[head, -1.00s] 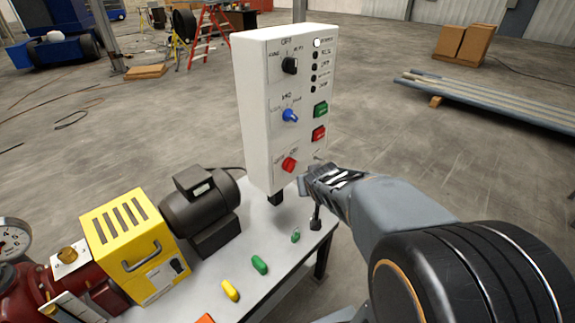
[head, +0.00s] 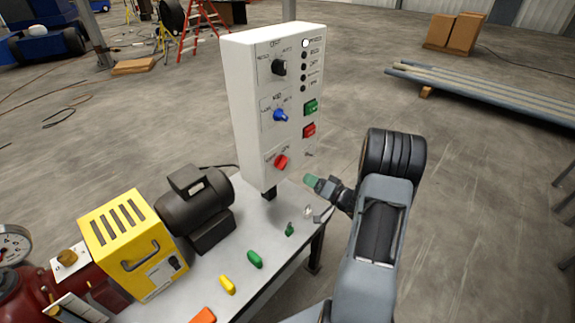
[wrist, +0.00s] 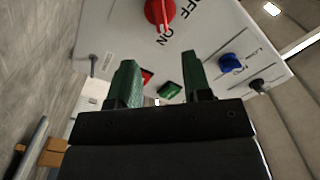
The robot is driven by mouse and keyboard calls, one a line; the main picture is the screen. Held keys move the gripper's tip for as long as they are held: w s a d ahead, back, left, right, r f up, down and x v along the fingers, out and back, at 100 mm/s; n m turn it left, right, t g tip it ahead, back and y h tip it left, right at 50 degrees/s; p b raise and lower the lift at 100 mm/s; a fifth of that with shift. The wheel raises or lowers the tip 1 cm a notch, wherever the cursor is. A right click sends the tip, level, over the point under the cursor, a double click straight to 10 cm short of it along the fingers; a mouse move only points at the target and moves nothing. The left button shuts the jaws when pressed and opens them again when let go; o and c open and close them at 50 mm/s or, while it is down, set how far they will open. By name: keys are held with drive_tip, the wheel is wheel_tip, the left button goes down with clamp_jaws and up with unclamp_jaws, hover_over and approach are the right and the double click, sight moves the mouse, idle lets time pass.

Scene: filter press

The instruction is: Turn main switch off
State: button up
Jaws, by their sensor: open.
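A red rotary knob (head: 281,162) with small lettering beside it sits at the bottom of the white control panel (head: 238,110). In the wrist view the knob (wrist: 158,12) has OFF and ON printed beside it, and its pale-marked handle points towards ON. My gripper (head: 314,184) is at the lower right of the panel, apart from the knob. In the wrist view its two green fingers (wrist: 163,80) stand apart with nothing between them, and the knob appears beyond their tips.
The panel also bears a blue knob (head: 281,115), a black knob (head: 279,68), a green button (head: 310,107) and a red button (head: 309,130). The table (head: 245,285) below holds a dark motor (head: 195,205), a yellow box (head: 125,240) and small coloured pieces.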

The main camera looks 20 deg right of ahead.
sight(286, 165)
drive_tip(key=p+x, duration=0.2)
drive_tip(key=x, duration=0.9)
drive_tip(key=shift+w+a, duration=0.1)
drive_tip(key=shift+w, duration=0.2)
drive_tip(key=shift+c, duration=0.3)
clamp_jaws()
